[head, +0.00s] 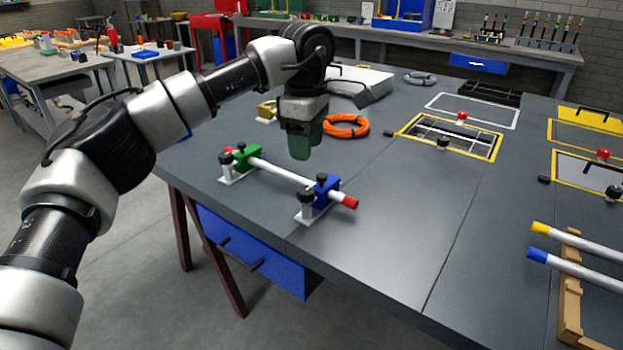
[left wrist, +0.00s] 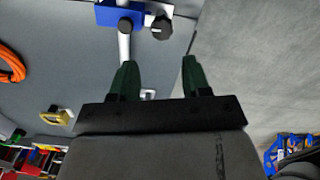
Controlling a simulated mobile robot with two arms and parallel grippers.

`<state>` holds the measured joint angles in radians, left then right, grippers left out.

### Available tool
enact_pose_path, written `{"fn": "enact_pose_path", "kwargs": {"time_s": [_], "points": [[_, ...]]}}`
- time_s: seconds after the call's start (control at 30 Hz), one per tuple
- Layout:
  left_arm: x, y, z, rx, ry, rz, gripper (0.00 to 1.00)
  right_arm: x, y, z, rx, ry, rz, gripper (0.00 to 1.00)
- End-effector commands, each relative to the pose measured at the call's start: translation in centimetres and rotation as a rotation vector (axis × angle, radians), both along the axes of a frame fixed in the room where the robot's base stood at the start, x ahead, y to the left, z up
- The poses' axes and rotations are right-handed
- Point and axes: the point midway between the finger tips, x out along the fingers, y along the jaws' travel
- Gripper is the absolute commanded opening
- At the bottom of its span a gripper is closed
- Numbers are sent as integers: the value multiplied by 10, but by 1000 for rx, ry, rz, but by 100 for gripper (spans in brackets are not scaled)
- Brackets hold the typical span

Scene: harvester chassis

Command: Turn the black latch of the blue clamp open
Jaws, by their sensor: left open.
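The blue clamp (head: 327,191) stands on the grey bench near its front edge, around one end of a silver pipe (head: 283,172). A black knob-like part (head: 321,178) sits on top of the blue block, and a black-capped silver post (head: 306,200) stands beside it; I cannot tell the latch's exact position. The blue clamp also shows at the top of the left wrist view (left wrist: 112,16), beyond the fingertips. My left gripper (head: 300,157) points down above and behind the pipe, between the clamps. In the left wrist view its green fingers (left wrist: 158,62) are apart and empty. My right gripper is out of view.
A green clamp (head: 244,158) holds the pipe's other end. An orange cable coil (head: 346,126) and a yellow part (head: 266,110) lie behind. Yellow-framed panels (head: 410,131) and pipes on a wooden rack (head: 570,300) are to the right. The bench right of the blue clamp is clear.

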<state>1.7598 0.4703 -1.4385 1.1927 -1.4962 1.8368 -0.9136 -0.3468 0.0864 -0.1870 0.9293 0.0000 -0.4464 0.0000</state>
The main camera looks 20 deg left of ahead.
Motion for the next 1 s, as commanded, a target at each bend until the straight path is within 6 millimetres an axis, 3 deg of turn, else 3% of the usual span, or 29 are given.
{"fn": "enact_pose_path", "kwargs": {"time_s": [0.3, 0.5, 0.93, 1.0], "points": [[-1, -1, -62, -3, 5, 0, 48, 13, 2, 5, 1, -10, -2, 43], [-1, -1, -89, -4, 2, -1, 48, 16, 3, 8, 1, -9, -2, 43], [-1, -1, -100, -5, 1, 0, 48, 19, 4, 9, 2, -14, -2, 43], [-1, -1, -100, -5, 1, 0, 38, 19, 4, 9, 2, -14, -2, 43]]}}
